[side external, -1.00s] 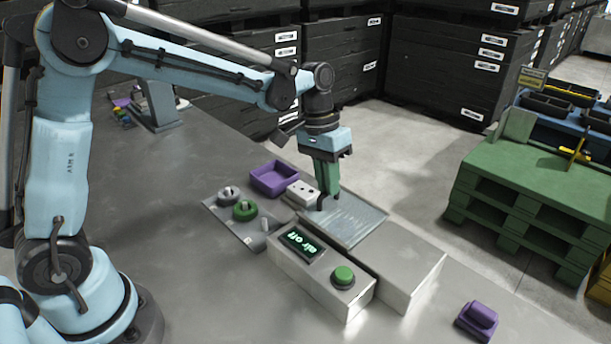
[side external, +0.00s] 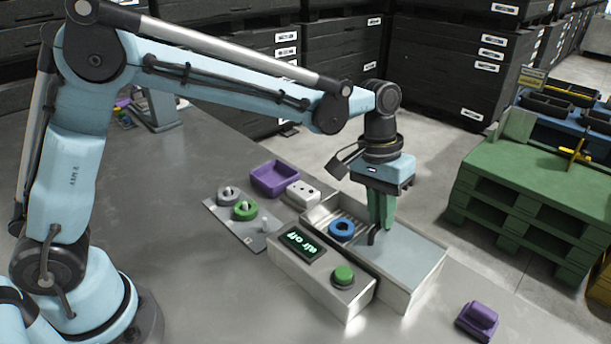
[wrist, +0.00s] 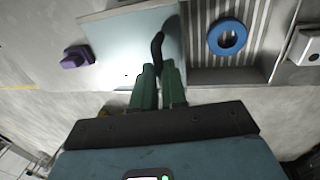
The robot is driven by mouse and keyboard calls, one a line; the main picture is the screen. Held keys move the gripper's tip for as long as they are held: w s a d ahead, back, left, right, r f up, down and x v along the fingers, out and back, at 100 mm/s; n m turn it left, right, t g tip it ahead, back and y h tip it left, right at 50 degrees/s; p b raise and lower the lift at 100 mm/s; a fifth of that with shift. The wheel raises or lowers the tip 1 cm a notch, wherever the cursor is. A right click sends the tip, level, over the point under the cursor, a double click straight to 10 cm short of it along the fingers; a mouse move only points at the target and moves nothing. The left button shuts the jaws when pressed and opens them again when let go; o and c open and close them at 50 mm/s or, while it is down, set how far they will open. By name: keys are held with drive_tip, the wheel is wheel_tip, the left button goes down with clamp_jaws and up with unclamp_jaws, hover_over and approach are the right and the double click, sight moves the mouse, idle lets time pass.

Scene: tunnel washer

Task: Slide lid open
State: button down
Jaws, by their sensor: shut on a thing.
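The lid (side external: 408,254) is a flat pale grey plate on top of the metal washer box (side external: 411,294). It covers the right part of the box, and the left part is open. My gripper (side external: 380,232) is shut on the lid's dark curved handle (wrist: 157,46), near the lid's left edge. In the wrist view my green fingers (wrist: 158,72) reach the near end of the handle, and the lid (wrist: 135,50) lies to the left. A blue ring (side external: 341,230) sits on the ribbed floor of the open part; it also shows in the wrist view (wrist: 227,37).
A control box (side external: 322,287) with a green button and an "air off" display stands in front of the washer. A white block (side external: 302,193), a purple tray (side external: 275,179) and a plate with pegs and rings (side external: 244,222) are to the left. A purple block (side external: 478,320) lies at right.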

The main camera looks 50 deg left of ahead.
drive_tip(key=shift+d, duration=0.35)
drive_tip(key=c, duration=1.2)
unclamp_jaws()
drive_tip(key=shift+o, duration=0.2)
drive_tip(key=shift+a, duration=0.1)
drive_tip(key=shift+r, duration=0.1)
wheel_tip(320, 180, up, 12)
drive_tip(key=a, duration=0.2)
drive_tip(key=shift+a, duration=0.2)
drive_tip(key=s+a+f+t+y, duration=0.1)
drive_tip(key=s+a+f+t, duration=0.2)
drive_tip(key=s+a, duration=0.4)
drive_tip(key=s+a+f+t+y, duration=0.1)
drive_tip(key=s+a+f+t, duration=0.3)
drive_tip(key=s+a, duration=0.3)
drive_tip(key=shift+s+a+f, duration=0.15)
drive_tip(key=shift+a+f, duration=0.4)
drive_tip(key=shift+a, duration=0.5)
